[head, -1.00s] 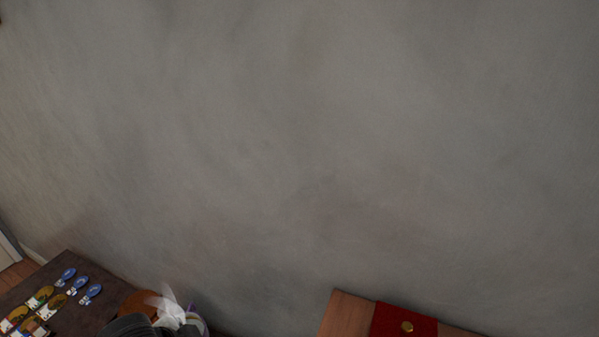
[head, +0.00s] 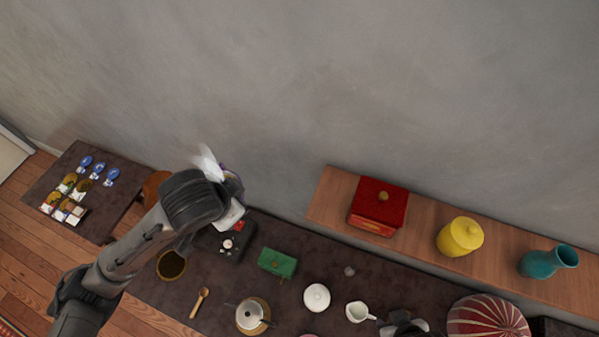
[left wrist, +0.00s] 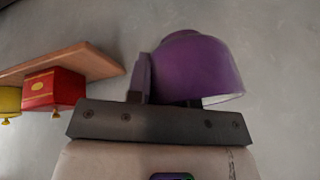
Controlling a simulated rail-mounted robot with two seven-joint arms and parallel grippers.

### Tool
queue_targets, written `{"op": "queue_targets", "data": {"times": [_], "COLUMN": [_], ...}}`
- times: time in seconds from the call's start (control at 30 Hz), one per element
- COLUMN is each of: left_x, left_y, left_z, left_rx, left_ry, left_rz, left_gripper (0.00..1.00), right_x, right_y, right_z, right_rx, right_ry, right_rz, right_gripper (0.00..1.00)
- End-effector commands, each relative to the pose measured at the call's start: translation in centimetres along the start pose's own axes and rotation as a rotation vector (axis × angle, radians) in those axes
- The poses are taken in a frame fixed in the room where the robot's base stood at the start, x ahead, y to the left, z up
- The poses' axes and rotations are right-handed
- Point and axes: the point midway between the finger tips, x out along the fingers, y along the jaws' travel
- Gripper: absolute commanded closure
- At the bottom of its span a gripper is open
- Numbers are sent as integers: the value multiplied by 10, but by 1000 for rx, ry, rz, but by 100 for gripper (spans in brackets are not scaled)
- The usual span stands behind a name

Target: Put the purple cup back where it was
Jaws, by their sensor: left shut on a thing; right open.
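The purple cup (left wrist: 195,68) is in my left gripper (left wrist: 160,98), which is shut on it. In the left wrist view the picture is upside down, and the cup's rim points to the picture's bottom. In the head view my left arm comes in from the left and ends near the wall, above the back edge of the dark table. That arm largely hides the left gripper and the cup there. My right gripper (head: 404,326) is open at the bottom edge, over the dark table (head: 226,286), beside a white pitcher (head: 357,311).
A wooden shelf (head: 327,196) along the wall bears a red box (head: 379,200), a yellow jar (head: 460,237) and a teal vase (head: 549,261). A green box (head: 277,262), a white lidded pot (head: 316,297), a teapot (head: 249,314) and a striped round object (head: 485,316) crowd the table. The shelf's left end is bare.

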Motion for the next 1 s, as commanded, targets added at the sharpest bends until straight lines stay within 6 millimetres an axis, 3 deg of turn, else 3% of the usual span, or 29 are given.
{"op": "queue_targets", "data": {"times": [0.03, 0.2, 0.5, 0.7, 1.0], "left_x": [-6, -20, -34, -36, -37], "left_y": [8, 40, 81, 88, 79], "left_z": [-12, -37, -50, -42, -27], "left_rx": [-7, -87, -309, -490, -714], "left_ry": [3, -17, -70, -113, -165], "left_rz": [-13, -48, -140, -213, -300], "left_gripper": [100, 100, 100, 100, 100], "right_x": [0, 0, 0, 0, 0], "right_y": [0, 0, 2, 3, 2], "right_z": [0, 0, 0, 1, 0], "right_rx": [0, 0, -8, -11, -8], "right_ry": [0, 0, -1, -1, -1], "right_rz": [0, 0, 6, 8, 6], "right_gripper": [57, 57, 57, 57, 57]}}
